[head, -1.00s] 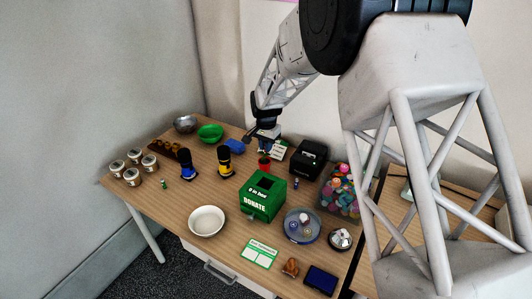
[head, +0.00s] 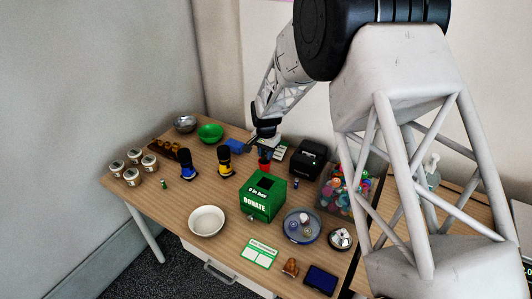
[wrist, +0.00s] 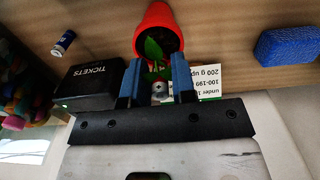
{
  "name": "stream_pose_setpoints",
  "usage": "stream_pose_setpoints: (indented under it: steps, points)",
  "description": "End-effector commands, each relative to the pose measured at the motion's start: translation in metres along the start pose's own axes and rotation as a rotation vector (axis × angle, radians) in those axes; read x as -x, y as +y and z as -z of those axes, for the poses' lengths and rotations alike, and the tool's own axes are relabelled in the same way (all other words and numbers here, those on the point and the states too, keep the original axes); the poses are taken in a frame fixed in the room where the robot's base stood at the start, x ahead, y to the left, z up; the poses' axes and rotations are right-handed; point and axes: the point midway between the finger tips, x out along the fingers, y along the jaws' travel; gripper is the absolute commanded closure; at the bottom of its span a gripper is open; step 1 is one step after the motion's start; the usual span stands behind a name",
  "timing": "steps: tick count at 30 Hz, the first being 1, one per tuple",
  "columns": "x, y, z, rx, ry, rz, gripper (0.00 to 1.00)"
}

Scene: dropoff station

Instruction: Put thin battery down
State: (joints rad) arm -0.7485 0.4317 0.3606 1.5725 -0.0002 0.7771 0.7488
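My gripper (wrist: 157,72) points down over the back of the table; its two blue fingers show in the wrist view. A small round silver end, seemingly that of the thin battery (wrist: 160,91), shows between them; the rest of it is hidden. In the head view my gripper (head: 266,144) is just above the red pot (head: 264,165). The pot with its green plant (wrist: 154,47) lies beyond the fingertips in the wrist view. Another small battery (head: 296,183) stands on the table right of the donation box and also shows in the wrist view (wrist: 64,42).
A black tickets box (wrist: 92,84), a printed card (wrist: 200,83) and a blue sponge (wrist: 288,45) surround my gripper. The green donation box (head: 262,198) stands in front of the pot. A green battery (head: 163,184) stands at the left. Bare table (head: 220,190) shows left of the donation box.

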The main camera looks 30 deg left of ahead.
Motion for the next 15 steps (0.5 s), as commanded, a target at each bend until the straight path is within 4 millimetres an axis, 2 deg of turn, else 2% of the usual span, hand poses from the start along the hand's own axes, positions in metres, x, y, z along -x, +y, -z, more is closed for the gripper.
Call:
stream_pose_setpoints:
  steps: [1, 3, 15]
  points:
    - [0.0003, -0.0001, 0.0001, 0.000, 0.000, 0.000, 0.68]
    - [0.0004, -0.0001, 0.0001, 0.000, 0.000, 0.000, 0.61]
    - [0.0043, -0.0002, 0.0002, 0.000, 0.001, 0.001, 0.61]
